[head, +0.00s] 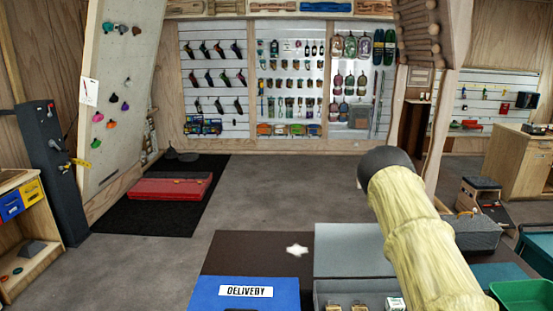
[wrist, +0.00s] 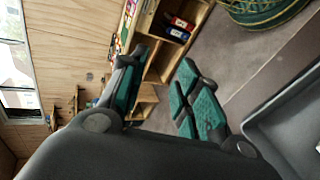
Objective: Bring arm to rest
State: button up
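My arm (head: 415,225), in a pale yellow sleeve with a dark rounded joint (head: 385,165), rises over the right part of the work table in the head view. My gripper is out of sight in the head view. In the wrist view my gripper (wrist: 163,62) has its two dark, green-padded fingers spread well apart. Nothing shows between them but the wooden shelf unit and floor beyond. The fingers touch nothing that I can see.
The table (head: 240,255) holds a blue DELIVERY bin (head: 215,292), a grey compartment tray (head: 320,285) and a green bin (head: 525,292). A red pad (head: 170,188) lies on a black mat (head: 125,220). The grey floor (head: 270,185) is clear. A grey tray edge (wrist: 275,110) is at the wrist view's right.

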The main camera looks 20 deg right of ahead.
jog(key=s+a+f+n+t+h+b, duration=0.1)
jog(key=s+a+f+n, duration=0.15)
jog(key=f, duration=0.55)
jog(key=s+a+f+n+t+h+b, duration=0.1)
jog(key=s+a+f+n+b, duration=0.2)
jog(key=f, duration=0.4)
jog(key=s+a+f+n+t+h, duration=0.15)
jog(key=a+f, duration=0.25)
jog(key=f, duration=0.4)
jog(key=s+a+f+n+t+h+b, duration=0.1)
jog(key=s+a+f+n+t+b, duration=0.2)
jog(key=a+f, duration=0.5)
jog(key=s+a+f+n+t+b, duration=0.1)
jog(key=s+a+f+n+b, duration=0.15)
jog(key=s+a+f, duration=0.45)
jog(key=s+a+f+n+t+b, duration=0.1)
jog(key=s+a+n+t+b, duration=0.1)
jog(key=a, duration=0.7)
jog(key=s+a+f+n+t+y+b, duration=0.1)
jog(key=s+a+f+n+t+b, duration=0.1)
jog(key=a, duration=0.7)
jog(key=shift+s+a+n+t, duration=0.15)
jog(key=shift+s+n+t, duration=0.6)
jog(key=shift+s+n, duration=0.85)
jog(key=shift+s+m, duration=0.2)
jog(key=shift+m, duration=0.05)
